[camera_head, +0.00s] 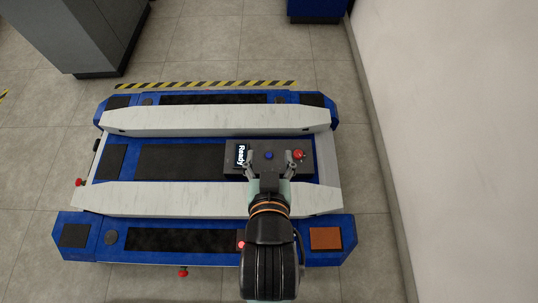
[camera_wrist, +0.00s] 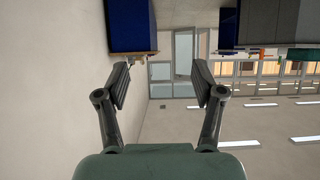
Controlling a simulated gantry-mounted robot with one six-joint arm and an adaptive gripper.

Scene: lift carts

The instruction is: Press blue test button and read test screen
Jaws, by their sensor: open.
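A dark grey test box (camera_head: 308,168) sits between the two white beams at the right part of a blue lift cart (camera_head: 340,228). Its small test screen (camera_head: 240,155) reads "Ready", with the text turned sideways. The blue test button (camera_head: 268,155) is at the middle of the box, and a red button (camera_head: 298,154) is to its right. My gripper (camera_head: 268,158) is open and empty over the box, its fingers on either side of the blue button in the picture. I cannot tell its height above the button. The wrist view shows the open fingers (camera_wrist: 160,75) and neither box nor button.
White beams (camera_head: 205,120) run along the cart above and below the box. Red knobs (camera_head: 81,182) stick out at the cart's edges. A pale wall (camera_head: 455,130) rises at the right. A grey cabinet (camera_head: 85,35) stands at upper left.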

